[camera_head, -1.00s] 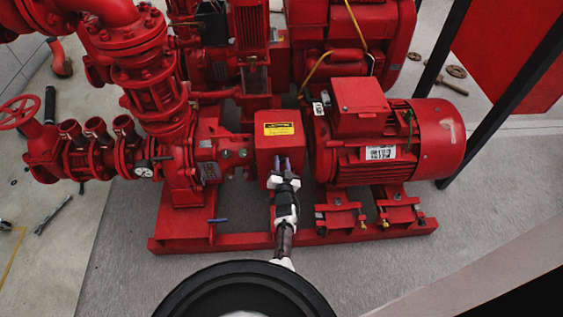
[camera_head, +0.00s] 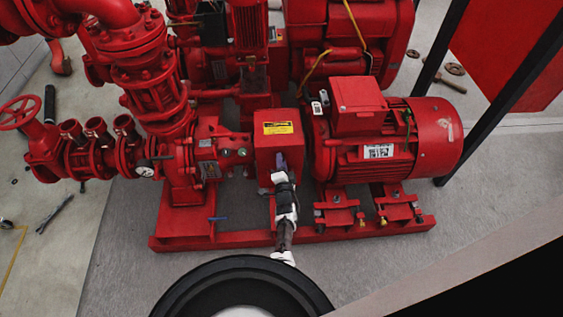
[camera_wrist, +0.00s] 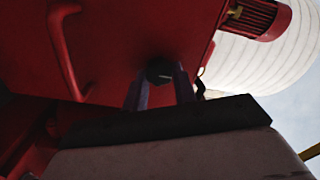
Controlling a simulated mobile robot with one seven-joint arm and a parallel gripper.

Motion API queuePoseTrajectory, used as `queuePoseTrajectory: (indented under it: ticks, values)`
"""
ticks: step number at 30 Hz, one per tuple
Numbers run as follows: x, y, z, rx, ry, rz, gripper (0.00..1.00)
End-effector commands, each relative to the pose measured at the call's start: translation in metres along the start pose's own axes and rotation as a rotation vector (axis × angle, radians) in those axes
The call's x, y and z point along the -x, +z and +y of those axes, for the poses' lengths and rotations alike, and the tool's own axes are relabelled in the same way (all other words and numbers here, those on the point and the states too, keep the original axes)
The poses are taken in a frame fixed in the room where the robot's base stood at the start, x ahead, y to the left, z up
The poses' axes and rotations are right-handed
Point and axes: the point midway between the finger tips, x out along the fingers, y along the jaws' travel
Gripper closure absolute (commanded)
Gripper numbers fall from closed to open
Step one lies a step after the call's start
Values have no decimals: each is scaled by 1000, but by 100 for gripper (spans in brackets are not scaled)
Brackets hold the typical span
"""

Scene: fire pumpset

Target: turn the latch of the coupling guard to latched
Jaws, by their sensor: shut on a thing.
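The coupling guard (camera_head: 278,129) is a red box with a yellow label, between the pump and the motor. Its red underside or face fills much of the wrist view (camera_wrist: 120,60). A dark round latch knob (camera_wrist: 159,70) shows on it there. My gripper (camera_wrist: 160,84) has its two purple-grey fingers on either side of this knob and is shut on it. In the head view my gripper (camera_head: 281,163) is at the guard's front face, and its fingers and arm hide the latch. The latch's turn angle cannot be told.
The red motor (camera_head: 388,140) stands close on the right, and the pump body (camera_head: 208,150) on the left. The red base frame (camera_head: 330,230) runs below my arm. A blue-handled valve (camera_head: 217,219) is low on the left.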

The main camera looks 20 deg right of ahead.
Motion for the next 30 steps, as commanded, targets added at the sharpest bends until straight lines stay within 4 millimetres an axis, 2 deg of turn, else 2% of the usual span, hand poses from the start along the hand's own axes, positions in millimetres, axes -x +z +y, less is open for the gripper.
queuePoseTrajectory:
  ticks: [17,18,23,30]
  values:
    - [-2,-2,-2,-35,-4,2,96]
    - [-2,-2,-2,-35,-4,2,72]
    - [-1,-1,-1,-34,-3,1,51]
    - [-1,0,-1,-34,-1,1,51]
